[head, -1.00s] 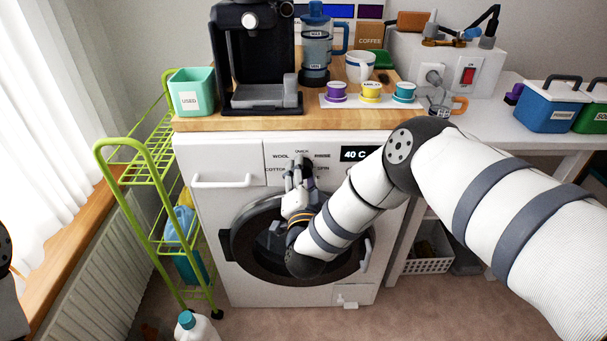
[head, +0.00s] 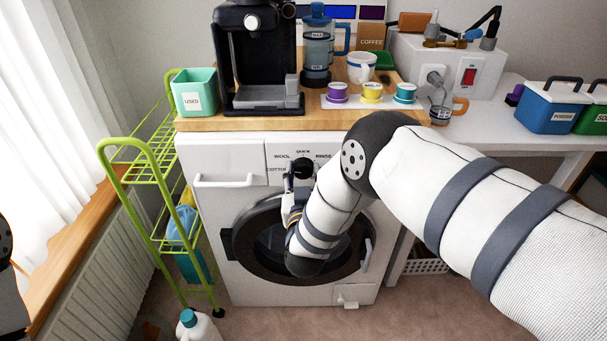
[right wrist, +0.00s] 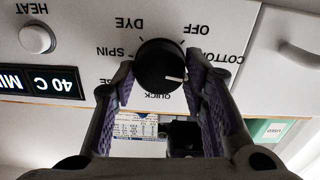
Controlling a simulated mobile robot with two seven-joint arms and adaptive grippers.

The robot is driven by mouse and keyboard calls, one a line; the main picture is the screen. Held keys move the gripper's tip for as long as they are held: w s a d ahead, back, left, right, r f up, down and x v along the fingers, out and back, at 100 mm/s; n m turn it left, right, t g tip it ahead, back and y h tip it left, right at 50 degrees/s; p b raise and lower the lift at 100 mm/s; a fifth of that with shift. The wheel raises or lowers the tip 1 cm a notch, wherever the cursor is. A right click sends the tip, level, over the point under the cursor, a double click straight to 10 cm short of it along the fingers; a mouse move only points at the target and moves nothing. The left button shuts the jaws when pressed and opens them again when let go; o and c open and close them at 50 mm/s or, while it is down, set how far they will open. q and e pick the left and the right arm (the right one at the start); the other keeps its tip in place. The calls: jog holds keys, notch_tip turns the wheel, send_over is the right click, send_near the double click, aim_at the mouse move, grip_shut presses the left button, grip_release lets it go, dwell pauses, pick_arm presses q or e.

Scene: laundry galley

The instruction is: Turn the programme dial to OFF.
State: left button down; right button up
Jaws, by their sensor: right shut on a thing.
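The programme dial (right wrist: 155,60) is a round black knob with a white pointer line, on the white washing machine's (head: 212,158) front panel. In the right wrist view the panel appears upside down. The pointer aims right and slightly down there, between COTTON and QUICK, away from the OFF label (right wrist: 197,30). My right gripper (right wrist: 160,74) is shut on the dial, a purple-padded finger on each side. The right finger hides part of the label ring. In the head view the dial (head: 303,168) shows above my right wrist. My left gripper is out of view.
A display reading 40 C (right wrist: 42,80) and a HEAT button (right wrist: 36,39) sit beside the dial. A drawer handle (head: 222,181) is left of it. A wooden worktop (head: 240,124) with a coffee machine (head: 255,60) is above; a green trolley (head: 125,145) stands left.

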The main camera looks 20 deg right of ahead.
jog(key=n, duration=0.5)
jog(key=shift+w+a+r+n, duration=0.1)
jog(key=shift+r+n, duration=0.05)
jog(key=shift+n, duration=0.15)
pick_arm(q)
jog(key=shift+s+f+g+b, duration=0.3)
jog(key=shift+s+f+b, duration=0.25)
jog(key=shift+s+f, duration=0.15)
pick_arm(e)
jog(key=n, duration=0.5)
jog(key=shift+n, duration=0.3)
jog(key=shift+a, duration=0.1)
jog(key=o, duration=1.1)
jog(key=shift+o, duration=0.2)
jog(key=shift+s+a+f, duration=0.1)
jog(key=shift+s+f, duration=0.1)
jog(key=shift+s, duration=0.15)
jog(key=v, duration=1.1)
jog(key=shift+s, duration=0.15)
